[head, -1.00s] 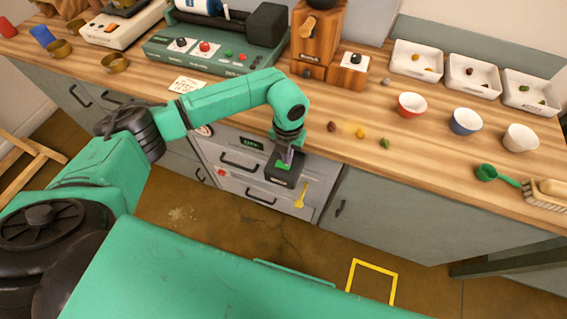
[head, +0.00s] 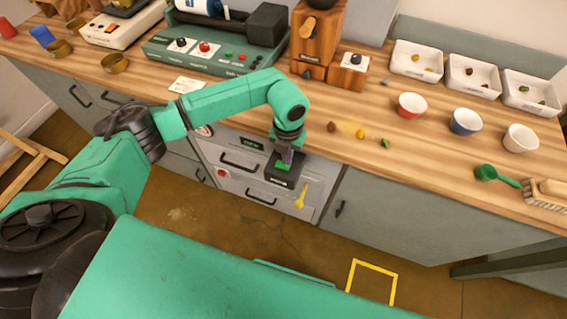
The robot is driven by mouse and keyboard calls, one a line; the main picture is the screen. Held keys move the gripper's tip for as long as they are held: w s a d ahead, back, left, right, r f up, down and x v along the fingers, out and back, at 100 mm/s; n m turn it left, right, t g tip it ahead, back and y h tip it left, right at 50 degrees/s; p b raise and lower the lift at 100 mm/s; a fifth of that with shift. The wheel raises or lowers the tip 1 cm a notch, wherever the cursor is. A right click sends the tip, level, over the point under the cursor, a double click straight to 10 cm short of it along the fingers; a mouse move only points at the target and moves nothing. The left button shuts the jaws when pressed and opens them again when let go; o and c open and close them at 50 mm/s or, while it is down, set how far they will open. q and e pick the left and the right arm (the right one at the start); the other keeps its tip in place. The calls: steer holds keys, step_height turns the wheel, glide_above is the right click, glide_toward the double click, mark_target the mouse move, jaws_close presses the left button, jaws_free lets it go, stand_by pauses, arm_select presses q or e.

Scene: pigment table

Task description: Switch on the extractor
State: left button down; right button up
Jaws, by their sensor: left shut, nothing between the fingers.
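The extractor seems to be the grey metal unit (head: 235,178) set into the front of the bench, with a small dark display at its top, drawer handles and a red button (head: 221,172). A black switch box (head: 279,181) with a green button (head: 284,167) sticks out from its front at the right. My left gripper (head: 285,160) is shut and empty, pointing down at the green button. Its tips are at or just above the button; I cannot tell if they touch. The gripper covers part of the box. My right gripper is not in view.
The wooden bench top (head: 330,150) holds a green machine (head: 215,55), a wooden grinder (head: 318,40), white trays and bowls. A yellow tool (head: 301,196) hangs right of the switch box. A yellow frame (head: 372,265) marks the floor.

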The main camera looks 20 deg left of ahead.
arm_select(q)
steer(key=shift+f+b, duration=0.85)
steer(key=shift+f, duration=0.1)
stand_by(0.7)
steer(key=shift+r+p, duration=2.4)
steer(key=shift+r, duration=1.2)
steer(key=shift+f, duration=0.1)
